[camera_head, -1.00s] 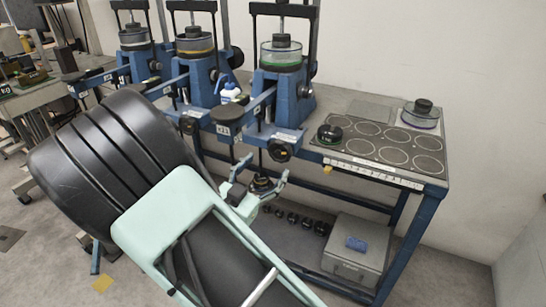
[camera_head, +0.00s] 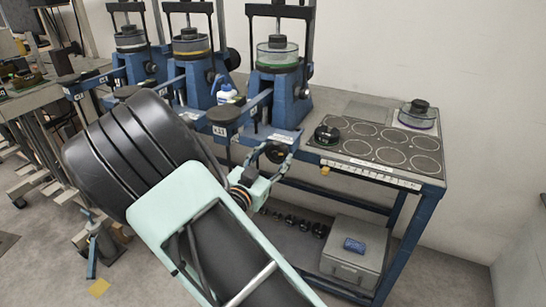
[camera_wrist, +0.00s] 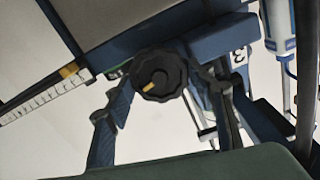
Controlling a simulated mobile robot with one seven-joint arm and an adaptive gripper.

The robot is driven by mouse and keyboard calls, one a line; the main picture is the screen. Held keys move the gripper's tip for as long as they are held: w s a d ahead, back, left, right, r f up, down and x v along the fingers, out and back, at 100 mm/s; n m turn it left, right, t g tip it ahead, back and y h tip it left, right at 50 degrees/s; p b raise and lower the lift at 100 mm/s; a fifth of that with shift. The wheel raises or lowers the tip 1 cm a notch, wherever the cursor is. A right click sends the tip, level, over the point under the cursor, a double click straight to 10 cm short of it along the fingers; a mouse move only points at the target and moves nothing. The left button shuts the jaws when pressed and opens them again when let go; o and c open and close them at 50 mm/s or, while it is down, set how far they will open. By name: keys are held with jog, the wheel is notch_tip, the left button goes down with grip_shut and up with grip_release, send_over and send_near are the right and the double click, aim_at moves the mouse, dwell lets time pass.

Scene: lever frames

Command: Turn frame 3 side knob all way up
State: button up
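The nearest blue press frame (camera_head: 286,104) carries a clear dish with a green band. A black scalloped knob (camera_head: 277,151) sits low on its front, partly hidden by my gripper (camera_head: 266,162). In the wrist view the knob (camera_wrist: 150,86) shows a yellow pointer mark, and a label with a 3 (camera_wrist: 238,58) is beside it on the blue frame. My gripper (camera_wrist: 160,80) is open, with one finger on each side of the knob. A gap shows on the left; contact on the right cannot be told.
A scale strip with a yellow slider (camera_head: 325,170) runs along the bench edge. A black round lever pad (camera_head: 224,114) is left of the knob. Black weights and a grey box (camera_head: 353,262) stand on the lower shelf. Two similar frames stand further left.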

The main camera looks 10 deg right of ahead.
jog(key=c, duration=0.4)
jog(key=shift+f+m+b, duration=0.1)
jog(key=shift+m+b, duration=0.25)
jog(key=shift+m, duration=0.05)
jog(key=shift+c, duration=0.2)
jog(key=o, duration=1.2)
jog(key=shift+c, duration=0.2)
jog(key=shift+a, duration=0.1)
jog(key=v, duration=1.2)
